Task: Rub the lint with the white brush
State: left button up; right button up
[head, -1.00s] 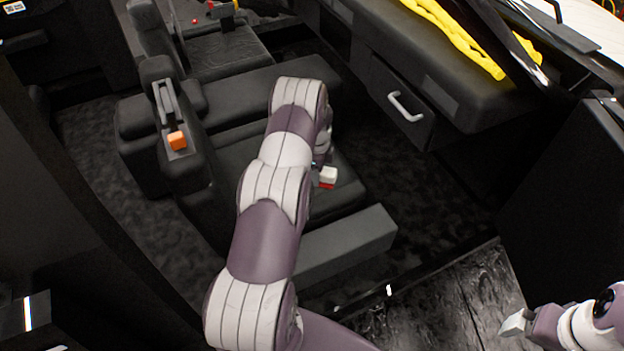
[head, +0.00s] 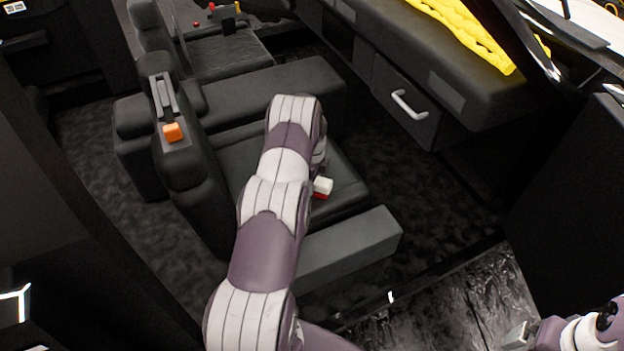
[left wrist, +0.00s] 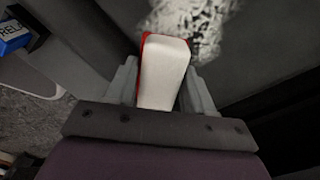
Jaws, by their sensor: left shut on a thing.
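My left gripper (left wrist: 160,90) is shut on the white brush (left wrist: 163,72), which has a white body and a red edge. In the head view the brush (head: 323,186) shows just right of my left arm, over the dark seat cushion (head: 347,195). The lint (left wrist: 200,22) is a speckled whitish patch on a dark surface, beyond the brush tip in the left wrist view. The brush end overlaps its near edge in the picture; I cannot tell whether they touch. My arm seems to hide the lint in the head view. My right gripper (head: 517,337) is at the lower right, away from the seat.
An orange block (head: 173,132) sits on the console left of the seat. A drawer with a pale handle (head: 410,104) and yellow material (head: 455,35) are at the upper right. A blue lettered object (left wrist: 14,36) shows at the left wrist view's left edge.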

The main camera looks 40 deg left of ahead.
pick_arm(q)
jog(key=shift+f+b, duration=0.75)
jog(key=shift+f, duration=0.25)
dwell(0.3)
